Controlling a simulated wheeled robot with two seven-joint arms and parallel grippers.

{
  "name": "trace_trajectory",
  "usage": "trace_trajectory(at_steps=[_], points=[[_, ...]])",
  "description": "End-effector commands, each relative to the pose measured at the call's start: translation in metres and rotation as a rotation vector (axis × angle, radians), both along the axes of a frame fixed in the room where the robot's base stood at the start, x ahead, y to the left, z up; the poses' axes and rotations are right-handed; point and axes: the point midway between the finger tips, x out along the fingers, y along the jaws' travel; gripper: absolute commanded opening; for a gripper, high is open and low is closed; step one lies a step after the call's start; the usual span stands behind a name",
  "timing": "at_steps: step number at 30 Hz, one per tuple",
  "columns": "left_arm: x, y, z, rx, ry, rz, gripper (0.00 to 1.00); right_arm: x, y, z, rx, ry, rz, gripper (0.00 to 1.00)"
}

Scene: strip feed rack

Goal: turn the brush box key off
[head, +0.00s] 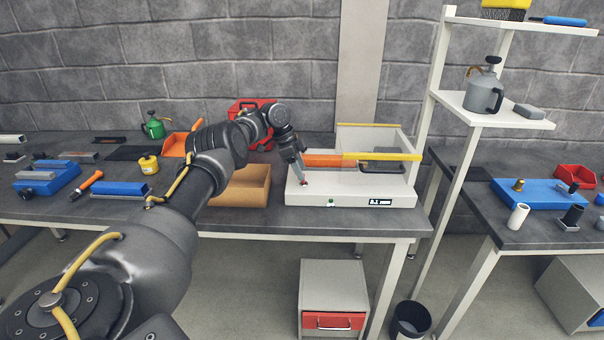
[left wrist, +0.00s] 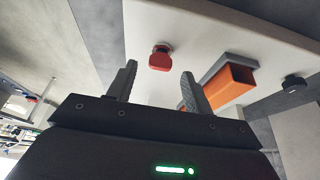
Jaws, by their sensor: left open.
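The white brush box (head: 350,192) sits at the right end of the workbench, with an orange bar (head: 322,160) and a yellow rail along its top. My left gripper (head: 301,172) is over the box's left front part. A small red key (head: 305,183) shows at its fingertips in the head view. In the left wrist view the red key (left wrist: 160,58) stands out from the white face, just beyond the gap between the open, empty fingers (left wrist: 159,70). I cannot tell whether a finger touches it. My right gripper is out of view.
A cardboard tray (head: 243,186) stands left of the box, with a red crate (head: 262,140) behind. In the left wrist view an orange square bar end (left wrist: 232,80) is close to the right finger, and a dark knob (left wrist: 292,83) is farther right. A white shelf post stands right of the box.

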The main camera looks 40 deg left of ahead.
Motion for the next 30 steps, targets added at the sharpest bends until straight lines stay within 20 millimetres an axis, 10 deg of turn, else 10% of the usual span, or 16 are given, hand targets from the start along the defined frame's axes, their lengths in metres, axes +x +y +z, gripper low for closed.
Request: trace_trajectory(at_steps=[13, 30], points=[[-0.017, 0.023, 0.072, -0.001, -0.001, -0.001, 0.51, 0.0, 0.0, -0.006, 0.0, 0.0, 0.0, 0.34], [-0.019, 0.026, 0.079, 0.0, 0.001, -0.001, 0.51, 0.0, 0.0, -0.006, 0.0, 0.0, 0.0, 0.34]])
